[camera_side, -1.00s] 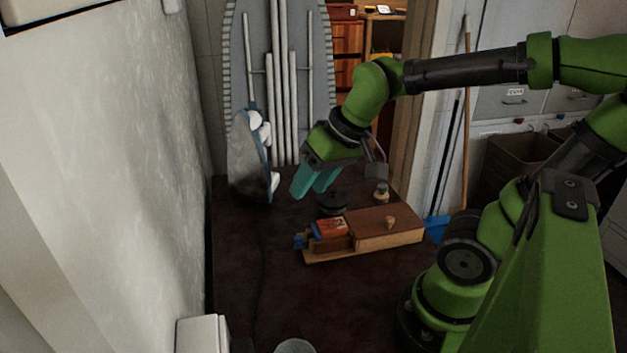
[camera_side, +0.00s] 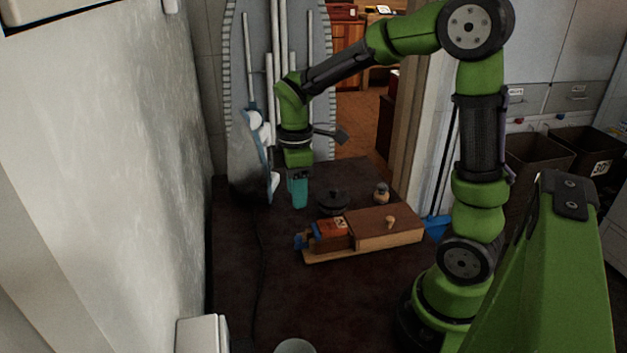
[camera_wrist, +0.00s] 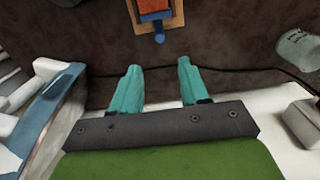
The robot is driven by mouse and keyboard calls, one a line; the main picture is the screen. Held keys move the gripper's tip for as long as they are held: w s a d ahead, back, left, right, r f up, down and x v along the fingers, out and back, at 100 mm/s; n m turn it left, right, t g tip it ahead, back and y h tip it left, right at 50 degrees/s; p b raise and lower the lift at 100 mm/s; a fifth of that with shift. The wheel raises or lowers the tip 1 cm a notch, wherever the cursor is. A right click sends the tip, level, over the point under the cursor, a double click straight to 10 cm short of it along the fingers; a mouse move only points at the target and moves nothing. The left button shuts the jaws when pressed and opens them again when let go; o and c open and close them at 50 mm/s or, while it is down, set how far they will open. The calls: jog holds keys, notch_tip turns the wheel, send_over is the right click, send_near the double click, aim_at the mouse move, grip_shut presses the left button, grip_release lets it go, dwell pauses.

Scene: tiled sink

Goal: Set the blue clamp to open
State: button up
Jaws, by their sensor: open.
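The blue clamp (camera_side: 301,241) is at the left end of a wooden box-like fixture (camera_side: 375,243) on the dark tabletop. In the wrist view the blue clamp (camera_wrist: 158,39) shows at the top centre, at the end of the wooden base. A red-orange block (camera_side: 333,228) sits on the fixture beside the clamp. My gripper (camera_side: 299,201) points down, behind and above the clamp in the side view. Its teal fingers (camera_wrist: 156,75) are apart with nothing between them, and touch nothing. The clamp's exact setting is too small to tell.
A dark round pot (camera_side: 333,201) and a small brown-topped jar (camera_side: 381,193) stand behind the fixture. An iron (camera_side: 249,160) stands at the back left, by the wall. A grey cup (camera_side: 295,346) is at the front. The tabletop left of the fixture is clear except for a cord.

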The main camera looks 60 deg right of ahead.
aim_at(298, 237)
notch_tip(298, 237, down, 12)
dwell(0.4)
grip_shut()
